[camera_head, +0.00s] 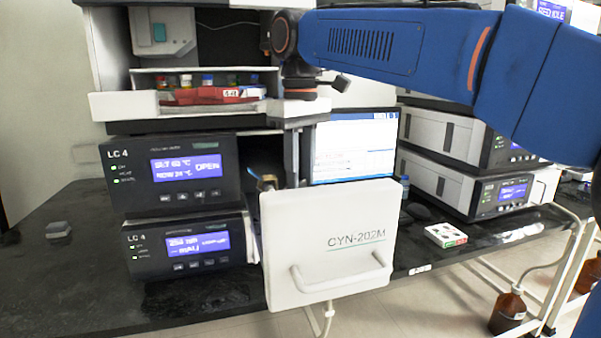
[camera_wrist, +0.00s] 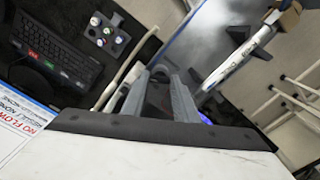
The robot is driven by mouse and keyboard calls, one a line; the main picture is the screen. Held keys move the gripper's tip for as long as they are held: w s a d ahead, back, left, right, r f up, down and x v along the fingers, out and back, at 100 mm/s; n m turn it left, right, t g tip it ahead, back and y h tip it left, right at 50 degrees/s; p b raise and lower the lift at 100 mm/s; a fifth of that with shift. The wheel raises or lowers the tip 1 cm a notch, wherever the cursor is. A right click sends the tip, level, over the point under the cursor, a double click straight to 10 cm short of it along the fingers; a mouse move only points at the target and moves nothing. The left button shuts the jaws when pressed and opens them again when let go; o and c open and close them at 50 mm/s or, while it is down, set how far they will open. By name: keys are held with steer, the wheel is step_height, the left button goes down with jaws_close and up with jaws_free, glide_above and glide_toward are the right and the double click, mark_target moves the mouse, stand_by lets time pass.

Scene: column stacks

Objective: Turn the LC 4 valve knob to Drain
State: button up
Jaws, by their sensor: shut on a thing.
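A white panel marked CYN-202M (camera_head: 330,222), with a handle, covers the lower part of this gap. My wrist hangs above it, and the fingertips are hidden in the head view. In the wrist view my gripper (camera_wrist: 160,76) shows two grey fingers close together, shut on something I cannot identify. A white surface fills the bottom of that view.
A monitor (camera_head: 355,147) stands behind the panel. A small vial tray (camera_head: 445,235) lies on the black bench to the right. More instruments (camera_head: 495,190) stand at the right. A keyboard (camera_wrist: 55,50) shows in the wrist view. The bench's left part is mostly clear.

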mark_target(301, 182)
steer(key=o, duration=1.1)
steer(key=shift+c, duration=0.2)
steer(key=shift+r, duration=0.1)
step_height(301, 182, up, 12)
